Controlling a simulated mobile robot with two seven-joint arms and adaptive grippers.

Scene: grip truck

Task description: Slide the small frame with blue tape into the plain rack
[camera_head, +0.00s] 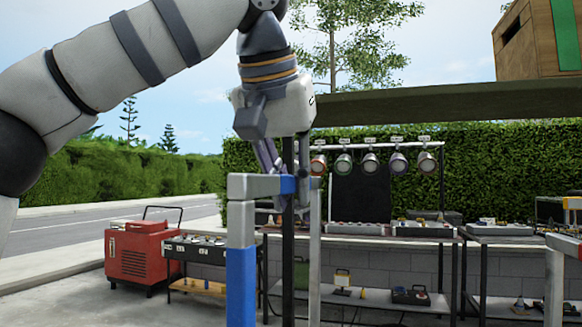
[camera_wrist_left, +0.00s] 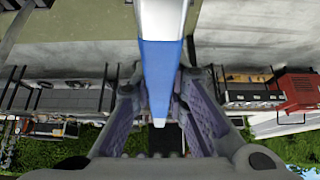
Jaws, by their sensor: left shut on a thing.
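The small frame with blue tape (camera_head: 241,245) is a grey metal frame with blue tape on its top bar and on its near left leg. It stands upright in the head view, and its lower ends are cut off by the picture edge. My left gripper (camera_head: 290,190) points down and is shut on the frame's top bar at the blue tape. In the left wrist view the frame's bar with its blue band (camera_wrist_left: 158,75) runs between the two fingers (camera_wrist_left: 160,115). I cannot pick out the plain rack for sure. My right gripper is not in view.
Another grey metal frame end (camera_head: 556,270) stands at the right edge, with some blue on it. Behind are benches (camera_head: 380,238) with gear, hanging lamps (camera_head: 370,163) and a red generator (camera_head: 145,252). A wooden crate (camera_head: 535,40) is at the upper right.

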